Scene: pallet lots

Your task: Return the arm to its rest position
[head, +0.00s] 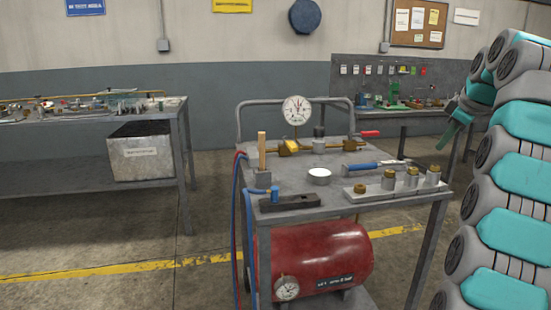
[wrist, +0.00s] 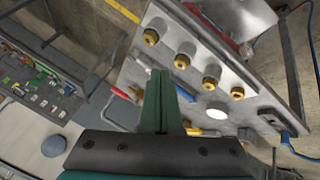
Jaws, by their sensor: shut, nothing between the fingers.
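My gripper (head: 443,141) is at the right of the head view, in front of the back bench and above the right rear of the cart. It hangs from my arm, which is raised and bent along the right edge. In the wrist view my gripper (wrist: 167,98) has its green fingers together with nothing between them. The fingers are apart from the cart top (wrist: 240,60), which lies below and beyond them in that view.
The grey cart (head: 330,205) carries a dial gauge (head: 297,110), a block with brass fittings (head: 397,191), a blue-handled tool (head: 375,165) and a white round lid (head: 319,176). A red tank (head: 320,262) sits underneath. A left bench (head: 80,160) stands across open floor.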

